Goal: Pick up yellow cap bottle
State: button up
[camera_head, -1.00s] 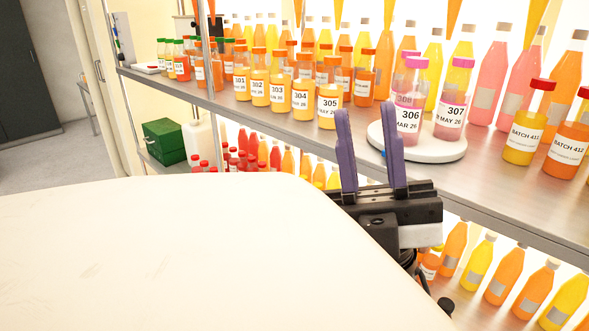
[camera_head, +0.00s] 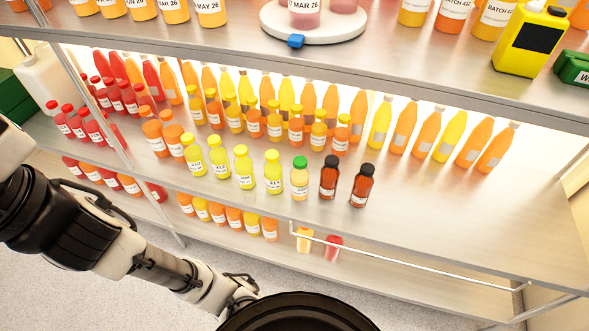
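In the head view, yellow cap bottles with white labels stand upright in a front row on the middle shelf: one at the left (camera_head: 194,156), then another (camera_head: 219,162), a third (camera_head: 244,172), and one at the right (camera_head: 273,175). More bottles with yellow caps (camera_head: 235,116) stand behind them, some with orange juice and partly hidden. My arm comes in from the left edge and runs down to the bottom centre. My gripper is not in view, so its opening does not show.
A green cap bottle (camera_head: 299,182) and two black cap brown bottles (camera_head: 329,179) (camera_head: 363,188) continue the front row. Tall bottles line the back. The middle shelf (camera_head: 450,215) is bare at the right. The upper shelf overhangs. A metal rail (camera_head: 400,262) runs along the shelf below.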

aim_at(272, 167)
jog(key=u, duration=0.2)
jog(key=j+z, duration=0.35)
jog(key=j, duration=0.4)
jog(key=k+j+z, duration=0.15)
jog(key=j+z, duration=0.2)
jog(key=j, duration=0.4)
jog(key=i, duration=0.5)
